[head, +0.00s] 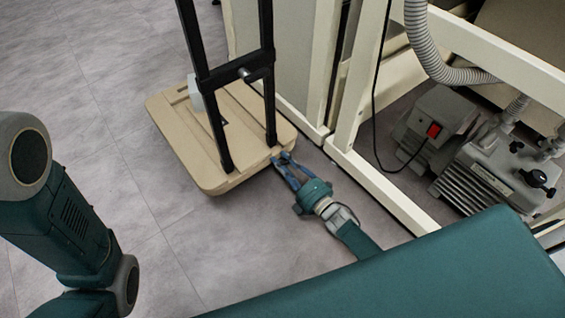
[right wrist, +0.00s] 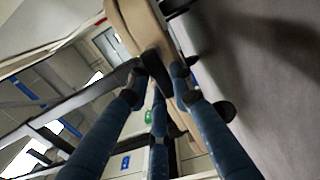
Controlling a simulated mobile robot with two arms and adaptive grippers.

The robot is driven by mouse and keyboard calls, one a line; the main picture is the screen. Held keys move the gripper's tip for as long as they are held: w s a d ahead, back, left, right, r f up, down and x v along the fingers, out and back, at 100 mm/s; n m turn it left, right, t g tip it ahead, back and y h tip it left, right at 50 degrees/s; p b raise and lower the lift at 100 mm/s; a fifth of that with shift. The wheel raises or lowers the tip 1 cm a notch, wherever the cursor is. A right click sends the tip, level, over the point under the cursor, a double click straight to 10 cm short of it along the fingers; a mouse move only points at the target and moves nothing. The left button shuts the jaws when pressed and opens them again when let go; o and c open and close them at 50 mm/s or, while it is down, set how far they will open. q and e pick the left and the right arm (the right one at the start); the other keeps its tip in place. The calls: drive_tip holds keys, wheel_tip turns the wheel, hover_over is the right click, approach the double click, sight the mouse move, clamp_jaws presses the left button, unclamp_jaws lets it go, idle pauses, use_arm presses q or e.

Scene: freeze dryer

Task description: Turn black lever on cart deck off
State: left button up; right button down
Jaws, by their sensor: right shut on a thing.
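The cart deck (head: 225,172) is a beige slab on the floor with a black upright frame (head: 215,105). My right gripper (head: 281,159) reaches the deck's near right corner, its blue fingers at the deck edge. In the right wrist view the fingertips (right wrist: 160,75) close around a short dark piece at the beige edge, which looks like the black lever (right wrist: 149,62). The fingers hide much of it, and its angle cannot be told. In the head view the lever is not clear. My left gripper is out of view; only my left arm shows.
A cream machine frame (head: 345,110) stands close to the right of the deck. A grey pump (head: 500,165) and a box with a red switch (head: 437,118) sit inside it. A white block (head: 196,93) rests on the deck. The floor left of the cart is clear.

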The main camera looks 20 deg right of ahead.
drive_tip(key=c, duration=1.5)
unclamp_jaws()
drive_tip(key=v, duration=1.2)
drive_tip(key=shift+s, duration=0.1)
